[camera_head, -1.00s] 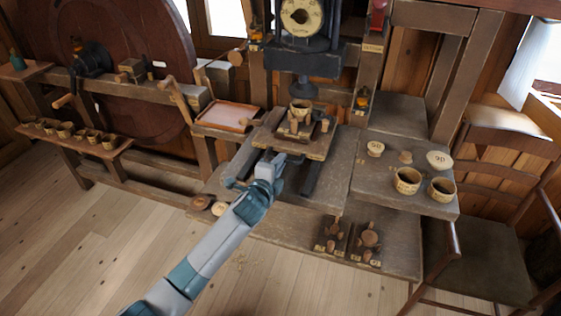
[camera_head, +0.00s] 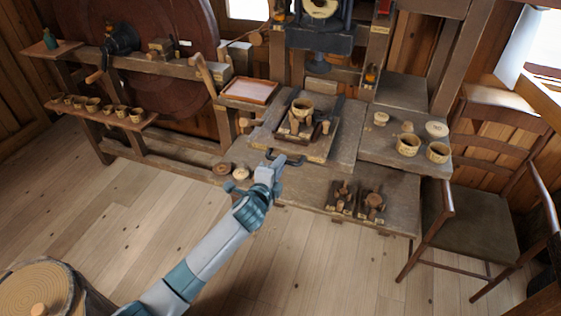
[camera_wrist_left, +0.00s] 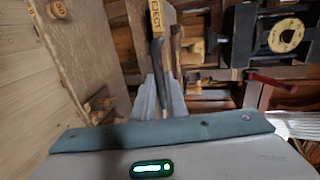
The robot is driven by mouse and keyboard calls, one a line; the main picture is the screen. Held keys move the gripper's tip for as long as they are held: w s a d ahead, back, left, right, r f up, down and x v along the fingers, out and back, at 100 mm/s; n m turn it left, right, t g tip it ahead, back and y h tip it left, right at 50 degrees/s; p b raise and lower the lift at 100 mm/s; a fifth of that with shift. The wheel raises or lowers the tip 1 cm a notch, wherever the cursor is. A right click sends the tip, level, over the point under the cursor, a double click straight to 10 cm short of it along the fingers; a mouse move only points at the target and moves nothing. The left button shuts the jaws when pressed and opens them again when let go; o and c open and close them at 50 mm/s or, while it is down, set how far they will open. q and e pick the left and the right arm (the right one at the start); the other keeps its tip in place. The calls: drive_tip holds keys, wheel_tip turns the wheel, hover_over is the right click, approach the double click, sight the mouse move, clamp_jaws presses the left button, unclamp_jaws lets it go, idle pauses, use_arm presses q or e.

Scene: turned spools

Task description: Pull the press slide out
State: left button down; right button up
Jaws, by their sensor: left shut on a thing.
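The press slide (camera_head: 314,154) is a wooden board bearing a cup (camera_head: 302,108) and small turned pieces. It sits well forward of the press head (camera_head: 320,62), with dark rails (camera_head: 338,107) bare behind it. A dark handle (camera_head: 290,161) is at its front edge. My left gripper (camera_head: 274,168) is shut on this handle. In the left wrist view the handle (camera_wrist_left: 157,58) runs between the fingers (camera_wrist_left: 160,98), and the grip itself is partly hidden. My right gripper is out of view.
Cups (camera_head: 408,145) stand on the right side bench (camera_head: 440,168). Two small dark stands (camera_head: 371,207) are on the lower front shelf. A chair (camera_head: 475,205) is at right, a log stump (camera_head: 50,290) at lower left. Floor in front is open.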

use_arm(q)
drive_tip(key=shift+s+a, duration=0.1)
drive_tip(key=shift+s, duration=0.1)
drive_tip(key=c, duration=2.2)
unclamp_jaws()
drive_tip(key=shift+o, duration=0.8)
drive_tip(key=shift+f, duration=0.1)
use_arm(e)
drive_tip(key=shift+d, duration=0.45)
use_arm(q)
drive_tip(key=shift+s, duration=0.15)
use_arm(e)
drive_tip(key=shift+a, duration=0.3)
